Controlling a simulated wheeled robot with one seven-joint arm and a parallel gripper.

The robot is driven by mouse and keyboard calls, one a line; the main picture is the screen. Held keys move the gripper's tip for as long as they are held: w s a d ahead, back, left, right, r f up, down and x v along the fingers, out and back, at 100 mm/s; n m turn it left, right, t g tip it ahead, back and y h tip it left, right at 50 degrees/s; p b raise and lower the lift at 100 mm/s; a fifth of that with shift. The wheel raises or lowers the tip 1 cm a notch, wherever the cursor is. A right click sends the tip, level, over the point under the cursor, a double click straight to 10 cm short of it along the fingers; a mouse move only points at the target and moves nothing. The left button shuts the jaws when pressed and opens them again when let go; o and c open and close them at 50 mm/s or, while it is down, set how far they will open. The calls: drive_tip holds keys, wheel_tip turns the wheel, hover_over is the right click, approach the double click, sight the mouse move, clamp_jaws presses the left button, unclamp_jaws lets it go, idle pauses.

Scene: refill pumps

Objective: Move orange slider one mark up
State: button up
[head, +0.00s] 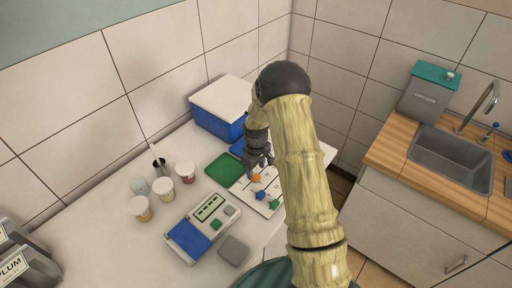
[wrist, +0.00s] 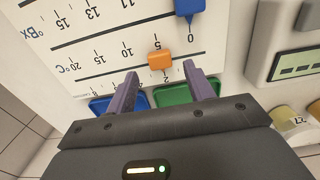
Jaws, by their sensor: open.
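The orange slider (wrist: 160,60) sits on a white scale board (wrist: 100,30), on the track with the °C scale. In the wrist view it is close to the printed 5. In the head view the orange slider (head: 257,178) shows just below my gripper (head: 258,164). My gripper is open; in the wrist view its two purple-grey fingers (wrist: 160,84) point toward the board, with the orange slider just beyond and between the tips. I cannot tell the height gap. A blue slider (wrist: 189,7) is on the °Bx track near its end.
A green slider (head: 274,204) is on the same board. A green mat (head: 224,167) and a blue-and-white cooler (head: 220,118) lie behind. A device with a display (head: 209,207) and several cups (head: 164,188) are to the left. A sink (head: 452,160) is far right.

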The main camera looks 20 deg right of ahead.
sight(256, 177)
wheel_tip(256, 177, up, 14)
drive_tip(key=b, duration=0.2)
drive_tip(key=shift+f+b, duration=0.2)
drive_tip(key=shift+b, duration=0.1)
drive_tip(key=shift+s, duration=0.1)
drive_tip(key=s+a+r+m+t, duration=0.1)
drive_tip(key=s+m, duration=0.2)
drive_tip(key=s, duration=0.8)
drive_tip(key=s+a+r+m+t, duration=0.1)
drive_tip(key=s+m, duration=0.3)
drive_tip(key=s, duration=0.7)
drive_tip(key=shift+s+r+t, duration=0.2)
drive_tip(key=shift+r+t, duration=0.1)
drive_tip(key=shift+r, duration=0.4)
drive_tip(key=shift+d, duration=0.1)
